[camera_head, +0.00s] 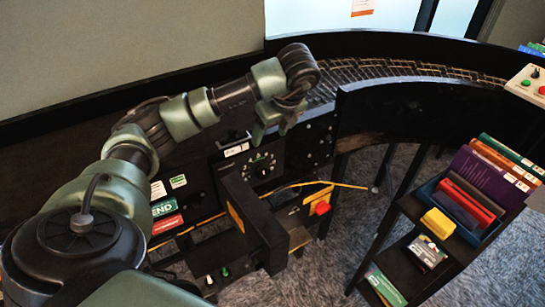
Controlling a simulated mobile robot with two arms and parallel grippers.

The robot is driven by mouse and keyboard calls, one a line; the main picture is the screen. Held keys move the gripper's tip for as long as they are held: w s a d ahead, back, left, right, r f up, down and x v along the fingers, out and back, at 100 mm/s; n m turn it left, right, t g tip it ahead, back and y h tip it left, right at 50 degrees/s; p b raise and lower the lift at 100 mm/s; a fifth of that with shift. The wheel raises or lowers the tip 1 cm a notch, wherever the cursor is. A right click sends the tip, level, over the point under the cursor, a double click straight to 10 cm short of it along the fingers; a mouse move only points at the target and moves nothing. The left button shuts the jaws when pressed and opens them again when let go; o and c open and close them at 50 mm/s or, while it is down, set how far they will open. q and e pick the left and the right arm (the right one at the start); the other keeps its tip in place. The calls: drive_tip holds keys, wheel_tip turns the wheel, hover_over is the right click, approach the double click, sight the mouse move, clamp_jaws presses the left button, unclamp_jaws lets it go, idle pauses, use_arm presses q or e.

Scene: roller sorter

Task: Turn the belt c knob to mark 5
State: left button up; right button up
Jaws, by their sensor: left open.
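A dark dial knob (262,169) with pale marks around it sits on the black control panel (299,150) in the middle of the head view. A small white label is above and to its left; its text and the knob's setting are too small to read, so I cannot tell if it is belt c. My left gripper (276,122) hangs above the knob, open and empty, fingers pointing down, apart from the knob as far as I can see. My right gripper is not in view.
A red knob (321,207) on a yellow plate sits lower right on the panel. A black box-like part (250,222) juts out below the dial. The curved roller conveyor (370,72) runs behind. A shelf with books and a yellow block (437,223) stands at right.

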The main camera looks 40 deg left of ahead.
use_arm(q)
drive_tip(key=f, duration=0.2)
drive_tip(key=b, duration=1)
approach(265, 172)
wheel_tip(265, 172, down, 3)
drive_tip(key=shift+a+r+x, duration=0.1)
drive_tip(key=shift+a+x, duration=0.1)
drive_tip(key=shift+x, duration=0.9)
drive_tip(key=shift+a+r+x, duration=0.1)
drive_tip(key=shift+a+x, duration=0.1)
drive_tip(key=shift+x, duration=0.95)
drive_tip(key=shift+a+r+x, duration=0.1)
drive_tip(key=shift+a+x, duration=0.05)
drive_tip(key=shift+x, duration=0.95)
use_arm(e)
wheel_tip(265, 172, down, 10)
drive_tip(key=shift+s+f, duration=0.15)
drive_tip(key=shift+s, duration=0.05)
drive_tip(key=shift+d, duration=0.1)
